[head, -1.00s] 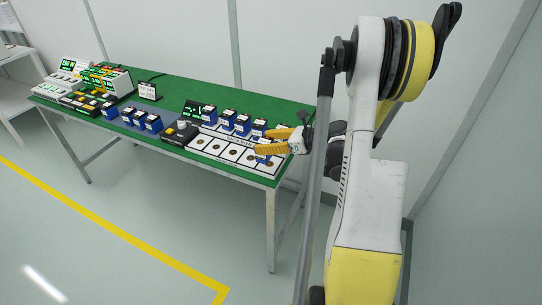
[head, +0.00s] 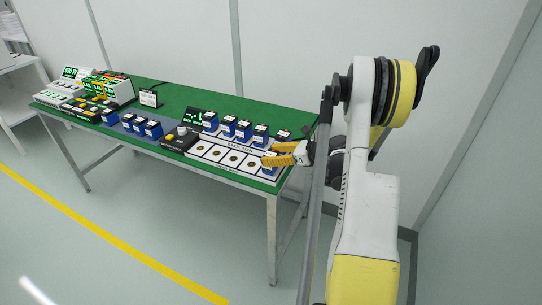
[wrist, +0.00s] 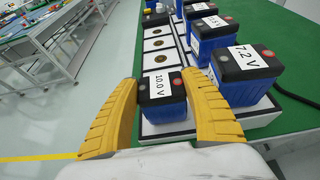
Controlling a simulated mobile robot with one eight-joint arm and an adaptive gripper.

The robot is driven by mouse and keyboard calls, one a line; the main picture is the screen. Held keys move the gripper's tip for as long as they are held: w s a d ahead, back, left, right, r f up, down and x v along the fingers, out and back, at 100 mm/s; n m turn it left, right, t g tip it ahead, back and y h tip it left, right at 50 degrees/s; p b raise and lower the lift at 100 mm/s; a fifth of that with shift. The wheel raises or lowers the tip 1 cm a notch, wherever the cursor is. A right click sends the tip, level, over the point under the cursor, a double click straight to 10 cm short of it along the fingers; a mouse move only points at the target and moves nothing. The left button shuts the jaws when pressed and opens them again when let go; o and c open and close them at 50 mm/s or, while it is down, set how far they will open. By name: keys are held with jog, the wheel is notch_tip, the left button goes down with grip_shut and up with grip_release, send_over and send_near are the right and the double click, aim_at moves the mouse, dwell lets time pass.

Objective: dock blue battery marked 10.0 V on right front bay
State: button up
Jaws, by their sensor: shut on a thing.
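The blue battery (wrist: 162,98) with a black top and a white "10.0 V" label sits between the yellow fingers of my gripper (wrist: 158,84), which is shut on it. In the head view the same battery (head: 269,170) shows below my gripper (head: 270,156). The battery is upright, at the right end bay of the front row on the white dock (wrist: 165,130). I cannot tell whether its base rests fully on the bay; the fingers and its own body hide the contact. The other front bays (head: 220,155) are empty, each with a round brown disc.
A row of blue batteries stands behind the front bays, including one marked 7.2 V (wrist: 248,70) close to my right finger. A black control box (head: 180,138) stands left of the dock. More batteries (head: 140,125) and display units (head: 105,88) are farther left on the green table (head: 180,95).

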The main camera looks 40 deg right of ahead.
jog(key=o, duration=1.4)
jog(key=shift+f, duration=0.1)
